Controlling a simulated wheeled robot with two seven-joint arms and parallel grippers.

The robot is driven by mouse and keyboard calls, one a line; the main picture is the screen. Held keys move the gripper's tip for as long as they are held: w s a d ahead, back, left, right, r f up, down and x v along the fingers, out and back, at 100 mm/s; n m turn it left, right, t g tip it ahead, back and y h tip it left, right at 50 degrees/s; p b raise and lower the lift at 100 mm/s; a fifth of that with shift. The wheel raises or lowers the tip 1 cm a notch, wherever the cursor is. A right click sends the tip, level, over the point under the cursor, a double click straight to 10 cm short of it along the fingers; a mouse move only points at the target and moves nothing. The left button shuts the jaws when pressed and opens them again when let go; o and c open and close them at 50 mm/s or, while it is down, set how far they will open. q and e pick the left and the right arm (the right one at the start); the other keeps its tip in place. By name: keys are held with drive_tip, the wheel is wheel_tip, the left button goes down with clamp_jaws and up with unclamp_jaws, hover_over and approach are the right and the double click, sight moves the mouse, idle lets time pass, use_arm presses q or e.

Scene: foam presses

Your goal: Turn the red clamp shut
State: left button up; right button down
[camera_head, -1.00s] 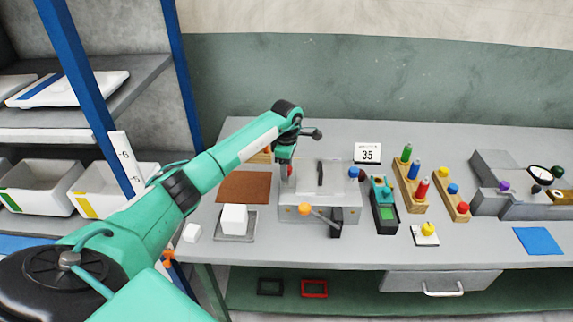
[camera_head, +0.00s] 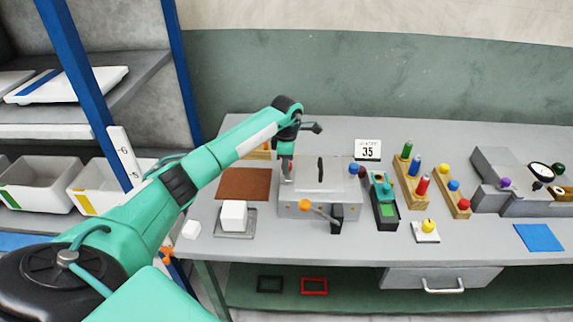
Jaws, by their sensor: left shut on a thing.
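The press (camera_head: 320,206) is a grey box with a flat top and a dark slot, standing on the bench. The red clamp (camera_head: 289,168) is a small red spot at the press's left edge, mostly hidden by my gripper. My left gripper (camera_head: 287,174) points down at that edge and is shut on the red clamp. A blue knob (camera_head: 354,169) sits at the press's right edge. My right gripper is not in view.
A white block on a tray (camera_head: 220,229) and a brown mat (camera_head: 243,184) lie left of the press. The blue shelf post (camera_head: 88,88) rises at left.

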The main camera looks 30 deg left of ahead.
use_arm(q)
drive_tip(key=n+b, duration=0.1)
drive_tip(key=n, duration=0.3)
drive_tip(key=shift+b, duration=0.4)
drive_tip(key=n+b, duration=0.1)
drive_tip(key=n, duration=0.6)
drive_tip(key=shift+n+b, duration=0.3)
drive_tip(key=shift+n, duration=0.1)
drive_tip(key=shift+r+n, duration=0.1)
drive_tip(key=shift+n, duration=2.2)
drive_tip(key=o, duration=1)
drive_tip(key=shift+c, duration=0.2)
